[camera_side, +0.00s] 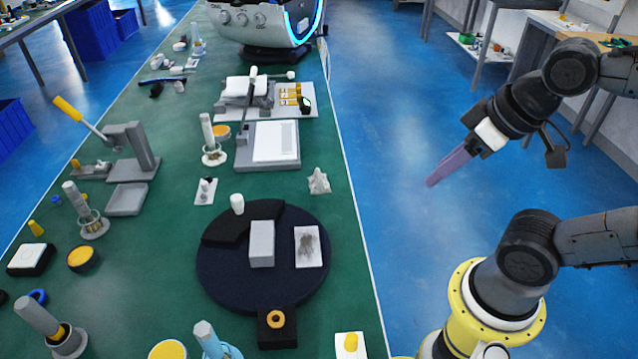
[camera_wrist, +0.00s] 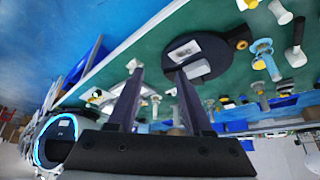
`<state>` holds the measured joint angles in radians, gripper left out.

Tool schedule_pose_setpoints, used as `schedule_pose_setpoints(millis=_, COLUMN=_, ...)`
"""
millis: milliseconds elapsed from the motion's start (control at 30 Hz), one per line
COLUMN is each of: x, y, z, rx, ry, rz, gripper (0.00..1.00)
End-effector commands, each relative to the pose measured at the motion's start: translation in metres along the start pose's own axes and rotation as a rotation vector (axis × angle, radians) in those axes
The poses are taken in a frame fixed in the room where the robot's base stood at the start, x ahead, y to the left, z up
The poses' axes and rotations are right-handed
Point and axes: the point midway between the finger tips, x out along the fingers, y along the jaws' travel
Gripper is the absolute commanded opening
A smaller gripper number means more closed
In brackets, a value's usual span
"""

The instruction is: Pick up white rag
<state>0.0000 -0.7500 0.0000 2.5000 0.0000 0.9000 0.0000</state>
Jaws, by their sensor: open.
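A small crumpled white rag (camera_side: 318,181) lies on the green table (camera_side: 349,239) near its right edge in the side view, just beyond the round black disc. My gripper (camera_side: 432,183) is in the air to the right of the table, over the blue floor, well apart from the rag. In the wrist view my gripper (camera_wrist: 159,72) shows two long dark fingers spread apart, with nothing held between them.
The round black disc (camera_side: 220,285) carries a grey block (camera_side: 262,244) and a white card (camera_side: 308,246). A flat grey device (camera_side: 287,164) stands behind the rag. Stands and small pots crowd the table's left. A white machine with a blue light ring (camera_side: 246,20) is at the back.

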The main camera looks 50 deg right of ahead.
Motion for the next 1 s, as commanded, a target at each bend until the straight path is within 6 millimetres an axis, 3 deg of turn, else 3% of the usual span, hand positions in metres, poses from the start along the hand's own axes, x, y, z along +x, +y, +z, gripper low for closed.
schedule_pose_setpoints(millis=267, x=0.0, y=0.0, z=0.0, rx=0.0, ry=0.0, rz=0.0, gripper=0.5)
schedule_pose_setpoints(millis=567, x=0.0, y=0.0, z=0.0, rx=0.0, ry=0.0, rz=0.0, gripper=1.0)
schedule_pose_setpoints(millis=867, x=-0.0001, y=0.0, z=0.0, rx=0.032, ry=0.0, rz=0.0, gripper=1.0)
schedule_pose_setpoints(millis=1000, x=-0.0022, y=0.0, z=-0.0009, rx=0.207, ry=-0.002, rz=0.0, gripper=1.0)
